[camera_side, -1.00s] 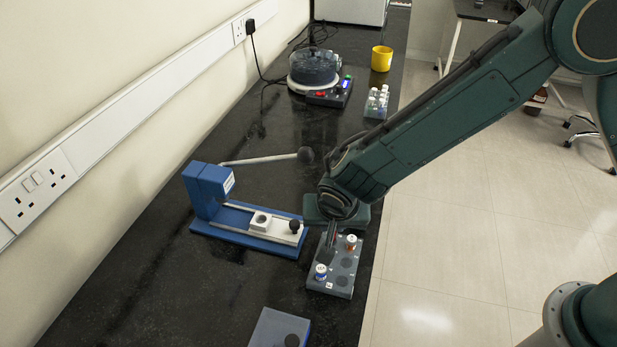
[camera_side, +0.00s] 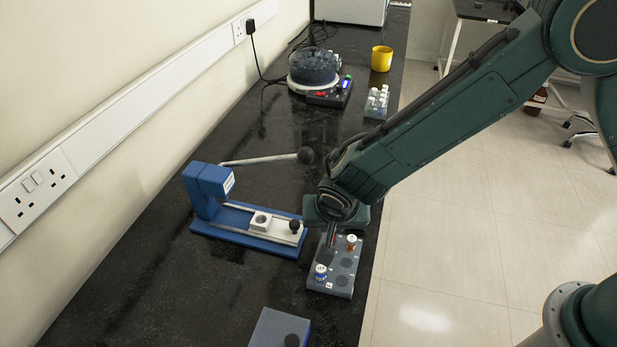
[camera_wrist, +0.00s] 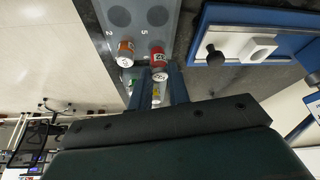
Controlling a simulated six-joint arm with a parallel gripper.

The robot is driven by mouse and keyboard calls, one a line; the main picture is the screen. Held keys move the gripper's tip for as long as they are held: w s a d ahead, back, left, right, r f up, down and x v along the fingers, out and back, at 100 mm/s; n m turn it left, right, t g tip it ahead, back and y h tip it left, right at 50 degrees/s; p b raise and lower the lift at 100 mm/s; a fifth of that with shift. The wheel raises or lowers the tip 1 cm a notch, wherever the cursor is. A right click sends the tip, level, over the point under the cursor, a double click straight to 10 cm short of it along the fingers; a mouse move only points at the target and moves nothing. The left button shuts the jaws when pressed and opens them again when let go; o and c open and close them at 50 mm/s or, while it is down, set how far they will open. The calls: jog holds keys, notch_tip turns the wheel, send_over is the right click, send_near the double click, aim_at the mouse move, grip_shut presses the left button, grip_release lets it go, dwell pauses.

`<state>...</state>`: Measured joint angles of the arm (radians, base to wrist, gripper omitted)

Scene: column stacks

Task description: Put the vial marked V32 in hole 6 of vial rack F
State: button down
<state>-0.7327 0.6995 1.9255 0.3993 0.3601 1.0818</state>
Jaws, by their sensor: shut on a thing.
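In the side view my gripper (camera_side: 331,241) points down at the far left part of the grey vial rack (camera_side: 343,283). The rack also shows in the wrist view (camera_wrist: 138,28), with the digits 2 and 5 beside empty holes. The held vial is at the spot beyond 5; whether its base is inside a hole is hidden. The rack's letter is not readable.
An orange-capped vial (camera_side: 351,242) stands in the rack beside my gripper, and a blue-capped vial (camera_side: 320,272) stands at its near left. A blue device with a white slide (camera_side: 245,235) lies close left. A grey-blue block (camera_side: 275,330) is nearer. Several white-capped vials (camera_side: 377,102) stand farther back.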

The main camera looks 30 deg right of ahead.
jog(key=shift+f, duration=1)
dwell(1.4)
jog(key=c, duration=0.9)
grip_release()
jog(key=shift+r, duration=0.1)
jog(key=shift+r, duration=2.9)
